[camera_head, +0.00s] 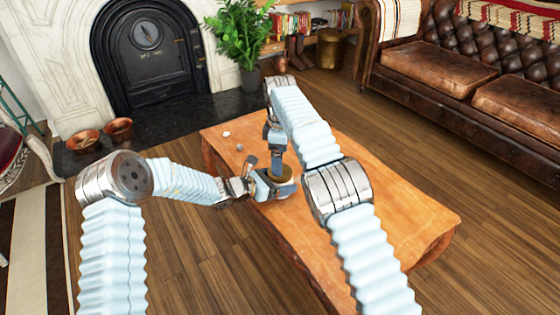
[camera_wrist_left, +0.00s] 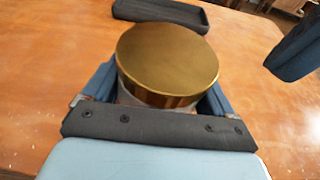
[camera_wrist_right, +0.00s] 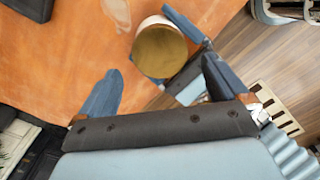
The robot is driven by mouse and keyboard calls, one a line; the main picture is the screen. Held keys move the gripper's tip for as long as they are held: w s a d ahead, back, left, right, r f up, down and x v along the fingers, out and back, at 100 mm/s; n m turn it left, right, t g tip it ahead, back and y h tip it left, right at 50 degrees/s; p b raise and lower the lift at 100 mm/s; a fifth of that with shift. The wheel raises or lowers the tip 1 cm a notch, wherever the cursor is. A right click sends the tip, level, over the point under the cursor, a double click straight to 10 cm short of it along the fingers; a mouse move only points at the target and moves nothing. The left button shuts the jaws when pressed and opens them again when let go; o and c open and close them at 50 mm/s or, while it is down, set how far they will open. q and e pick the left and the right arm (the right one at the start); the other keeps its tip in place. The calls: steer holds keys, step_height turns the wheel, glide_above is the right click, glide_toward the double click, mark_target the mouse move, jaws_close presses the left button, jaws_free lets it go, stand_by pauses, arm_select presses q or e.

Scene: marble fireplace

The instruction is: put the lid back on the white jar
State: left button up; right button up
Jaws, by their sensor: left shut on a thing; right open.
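The gold lid (camera_wrist_left: 168,55) sits on top of the white jar (camera_wrist_right: 154,21), level as far as I can see; whether it is fully seated I cannot tell. My left gripper (camera_head: 272,184) is shut around the jar's sides, below the lid. Most of the jar's body is hidden by the lid and the left fingers. My right gripper (camera_wrist_right: 163,85) is open and empty, with its fingers apart from the lid; one finger shows in the left wrist view (camera_wrist_left: 295,47).
The wooden table (camera_head: 400,215) has bare room to the right. A dark tray-like thing (camera_wrist_left: 160,12) lies beyond the jar. Small white (camera_head: 226,134) and grey (camera_head: 239,148) things lie near the table's far left edge.

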mark_target(280, 182)
steer(key=n, duration=0.1)
steer(key=r+n, duration=0.1)
steer(key=n, duration=0.2)
steer(key=shift+a+r+n, duration=0.1)
steer(key=shift+r+n, duration=0.25)
steer(key=shift+n, duration=0.05)
steer(key=n, duration=0.2)
steer(key=r+n, duration=0.1)
steer(key=shift+r+n, duration=0.25)
steer(key=shift+n, duration=0.15)
steer(key=shift+f, duration=4)
steer(key=shift+c, duration=0.5)
